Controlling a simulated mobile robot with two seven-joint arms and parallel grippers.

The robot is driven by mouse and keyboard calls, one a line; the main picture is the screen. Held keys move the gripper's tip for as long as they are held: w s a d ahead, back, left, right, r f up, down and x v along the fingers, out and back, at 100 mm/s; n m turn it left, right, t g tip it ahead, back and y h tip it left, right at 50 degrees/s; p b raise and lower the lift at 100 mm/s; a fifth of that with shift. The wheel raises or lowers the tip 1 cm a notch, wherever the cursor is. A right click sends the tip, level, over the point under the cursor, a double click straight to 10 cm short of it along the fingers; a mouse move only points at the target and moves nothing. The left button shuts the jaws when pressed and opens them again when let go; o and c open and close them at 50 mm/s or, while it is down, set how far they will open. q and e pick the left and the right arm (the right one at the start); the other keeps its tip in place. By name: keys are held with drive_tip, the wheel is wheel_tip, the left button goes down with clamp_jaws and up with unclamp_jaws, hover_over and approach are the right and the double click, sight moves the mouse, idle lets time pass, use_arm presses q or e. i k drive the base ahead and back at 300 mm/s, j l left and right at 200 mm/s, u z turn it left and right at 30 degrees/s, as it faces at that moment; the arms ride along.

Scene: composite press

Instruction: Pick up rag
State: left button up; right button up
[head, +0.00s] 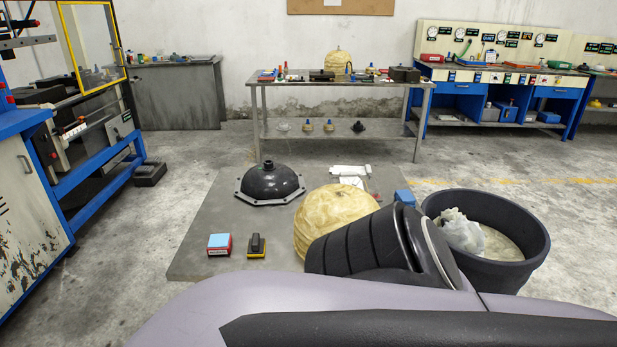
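I cannot tell for certain which thing is the rag. A crumpled whitish cloth-like piece (462,231) lies inside a round black bin (540,251) at the right. White flat pieces (350,171) lie at the back of the low grey table (204,203), and these could be folded cloth or paper. My dark ribbed arm part and pale purple-grey parts of me cover the bottom of the head view and hide part of the table and bin. Neither of my grippers is in view.
The low table carries a black dome (270,182), a yellowish rounded form (330,213), a blue-topped box (219,244), a black-and-yellow block (257,246) and a blue item (404,197). A blue-framed press (92,180) stands left. A metal bench (340,85) stands behind.

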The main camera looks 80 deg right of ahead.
sight(405, 195)
drive_tip(key=z, duration=3.2)
drive_tip(key=i+l, duration=0.45)
drive_tip(key=l, duration=0.3)
drive_tip(key=i+l, duration=0.5)
drive_tip(key=l, duration=0.2)
drive_tip(key=i+l+u, duration=0.1)
drive_tip(key=i+l, duration=0.5)
